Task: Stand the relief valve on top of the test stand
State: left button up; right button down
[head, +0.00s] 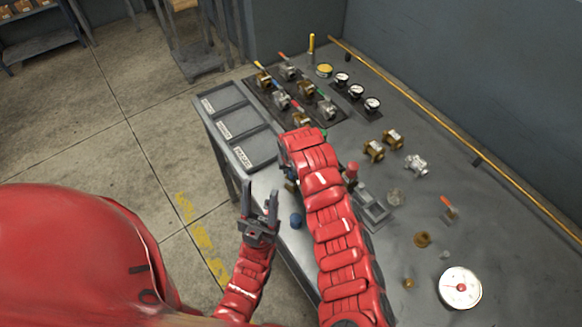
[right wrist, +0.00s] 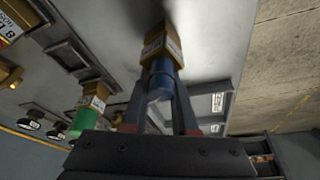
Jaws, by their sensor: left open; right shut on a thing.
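My right gripper (right wrist: 161,82) is shut on the blue cap of a valve (right wrist: 162,50) with a squared brass body and a pale label. I take it for the relief valve. The brass body points away from my fingers, over the grey bench; whether it touches the bench I cannot tell. In the head view my right forearm hides this gripper. My left gripper (head: 261,208) is open and empty, beyond the bench's near left edge. A grey fixture (head: 372,210) lies right of my right arm; whether it is the test stand I cannot tell.
Several valves stand on a black board (head: 262,98) at the back, beside dial gauges (head: 357,91). Labelled grey trays (head: 238,130) lie at the left. Two brass blocks (head: 374,150), a silver fitting (head: 416,163) and a white dial (head: 460,288) are at the right.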

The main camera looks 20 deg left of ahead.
aim_at(294, 182)
jog(key=c, duration=1.2)
grip_release()
jog(key=shift+f, duration=0.1)
jog(key=o, duration=0.5)
jog(key=shift+r, duration=0.35)
jog(key=b+v, duration=0.3)
jog(key=v, duration=0.5)
jog(key=shift+s+d+r, duration=0.1)
jog(key=shift+d+r, duration=0.05)
jog(key=shift+r, duration=0.2)
jog(key=shift+p+v, duration=0.5)
jog(key=shift+v, duration=0.95)
